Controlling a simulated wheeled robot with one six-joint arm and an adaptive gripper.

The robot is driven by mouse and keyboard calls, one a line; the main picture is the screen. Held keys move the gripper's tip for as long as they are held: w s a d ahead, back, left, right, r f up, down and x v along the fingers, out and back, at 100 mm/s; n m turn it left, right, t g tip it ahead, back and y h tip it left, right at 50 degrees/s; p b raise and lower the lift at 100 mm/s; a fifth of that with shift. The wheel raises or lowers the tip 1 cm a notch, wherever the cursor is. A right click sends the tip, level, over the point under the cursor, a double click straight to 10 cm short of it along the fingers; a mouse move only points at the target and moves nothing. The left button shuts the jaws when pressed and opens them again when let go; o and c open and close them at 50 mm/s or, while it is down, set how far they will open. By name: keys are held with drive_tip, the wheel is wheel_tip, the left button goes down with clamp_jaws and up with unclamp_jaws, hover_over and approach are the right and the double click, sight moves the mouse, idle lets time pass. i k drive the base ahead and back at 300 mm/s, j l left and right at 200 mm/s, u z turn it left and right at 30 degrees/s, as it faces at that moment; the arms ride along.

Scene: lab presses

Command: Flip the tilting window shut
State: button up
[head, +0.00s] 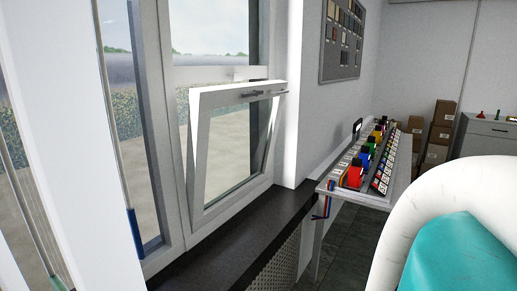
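The tilting window (197,150) is a white-framed sash at the middle left of the head view. Its top edge leans inward, away from the fixed frame, and its bottom edge sits at the frame just above the dark sill, so it stands tilted open. My gripper is not in view. A white and teal rounded shape at the lower right looks like part of my arm and stands apart from the window.
A dark sill (225,242) runs below the window over a perforated panel. A narrow bench (372,196) with coloured items on a rack (365,166) stands right of it. Cardboard boxes (436,130) and a grey cabinet (487,133) are farther back. Some dark floor between is clear.

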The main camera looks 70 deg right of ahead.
sight(202, 100)
drive_tip(key=z, duration=1.6)
